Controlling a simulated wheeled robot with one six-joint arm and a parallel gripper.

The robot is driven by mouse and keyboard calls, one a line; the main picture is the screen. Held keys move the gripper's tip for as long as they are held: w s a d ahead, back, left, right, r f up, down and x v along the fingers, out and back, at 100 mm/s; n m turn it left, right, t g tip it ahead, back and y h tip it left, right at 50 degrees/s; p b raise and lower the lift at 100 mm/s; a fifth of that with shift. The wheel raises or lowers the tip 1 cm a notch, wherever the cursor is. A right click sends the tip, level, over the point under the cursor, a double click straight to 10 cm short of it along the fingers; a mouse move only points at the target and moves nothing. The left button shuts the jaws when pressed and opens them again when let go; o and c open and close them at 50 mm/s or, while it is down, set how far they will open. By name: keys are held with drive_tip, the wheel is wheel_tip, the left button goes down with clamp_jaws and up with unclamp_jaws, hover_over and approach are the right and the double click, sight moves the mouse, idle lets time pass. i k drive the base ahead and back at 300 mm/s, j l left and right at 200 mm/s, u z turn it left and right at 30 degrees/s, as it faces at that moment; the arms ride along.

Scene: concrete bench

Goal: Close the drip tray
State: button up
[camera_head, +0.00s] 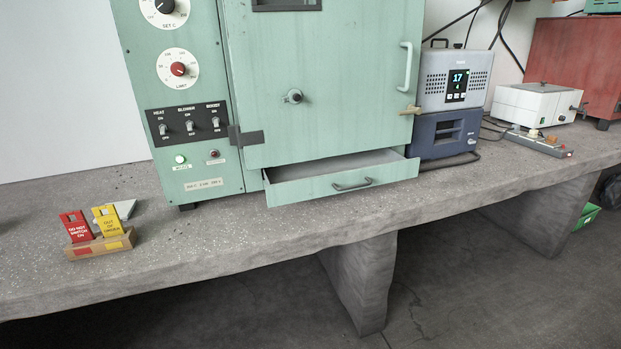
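The drip tray (320,192) is a pale green drawer at the bottom of the green oven (320,100). It is pulled partly out over the bench, and its grey inside shows behind the front panel. A dark grey bar handle (352,185) sits on the front panel, right of its middle. The oven door above the tray looks shut. My gripper is not in view.
The concrete bench (240,235) is bare in front of the tray. Red and yellow signs in a wooden holder (98,244) stand at the left. A grey device on a blue unit (445,135) stands close to the tray's right. A white box (535,103) and power strip (538,143) are farther right.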

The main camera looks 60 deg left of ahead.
sight(316, 179)
drive_tip(key=u, duration=1.25)
